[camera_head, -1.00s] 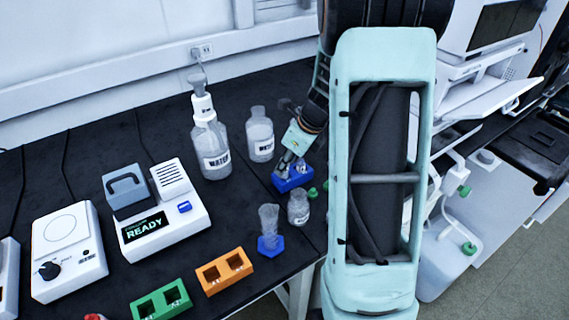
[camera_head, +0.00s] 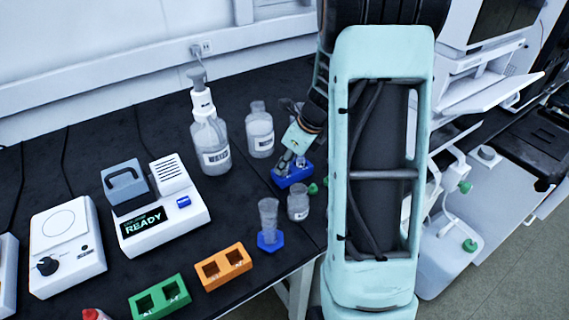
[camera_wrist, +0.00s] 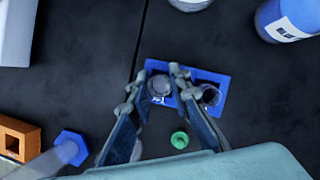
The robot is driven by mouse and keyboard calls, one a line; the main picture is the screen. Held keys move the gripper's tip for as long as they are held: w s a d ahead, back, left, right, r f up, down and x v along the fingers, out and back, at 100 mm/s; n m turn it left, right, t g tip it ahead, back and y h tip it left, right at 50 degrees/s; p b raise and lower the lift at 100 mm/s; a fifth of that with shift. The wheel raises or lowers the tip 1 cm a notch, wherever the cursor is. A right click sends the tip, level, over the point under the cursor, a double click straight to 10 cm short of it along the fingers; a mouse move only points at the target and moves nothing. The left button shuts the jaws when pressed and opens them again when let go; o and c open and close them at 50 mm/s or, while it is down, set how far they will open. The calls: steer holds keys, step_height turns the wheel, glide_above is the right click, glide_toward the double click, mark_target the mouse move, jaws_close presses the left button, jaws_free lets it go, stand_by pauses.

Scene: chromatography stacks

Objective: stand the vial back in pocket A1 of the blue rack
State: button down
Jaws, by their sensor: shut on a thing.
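The blue rack (camera_head: 296,181) stands on the black bench, with my gripper (camera_head: 289,163) right over its left part. In the wrist view the blue rack (camera_wrist: 196,75) shows two pockets side by side. My gripper (camera_wrist: 160,80) is shut on the clear vial (camera_wrist: 160,87), with one finger on each side. The vial is over or in the left pocket; how deep it sits cannot be told. The right pocket (camera_wrist: 210,96) looks dark and empty. The pocket lettering is too small or hidden to read surely.
A green cap (camera_wrist: 179,140) lies just in front of the rack. A clear jar (camera_head: 298,203) and a cylinder on a blue base (camera_head: 269,238) stand nearby. Two labelled bottles (camera_head: 260,135) (camera_head: 211,145) stand behind. Orange (camera_head: 223,267) and green (camera_head: 160,299) racks lie front left.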

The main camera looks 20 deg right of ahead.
steer(key=shift+s+f, duration=0.3)
steer(key=shift+f, duration=0.35)
steer(key=c, duration=1.8)
jaws_free()
steer(key=shift+o, duration=0.4)
steer(key=shift+w+f, duration=0.15)
steer(key=shift+f, duration=0.05)
steer(key=o, duration=0.8)
steer(key=shift+d+r, duration=0.1)
steer(key=shift+c, duration=0.2)
steer(key=shift+r, duration=0.1)
steer(key=shift+w, duration=0.1)
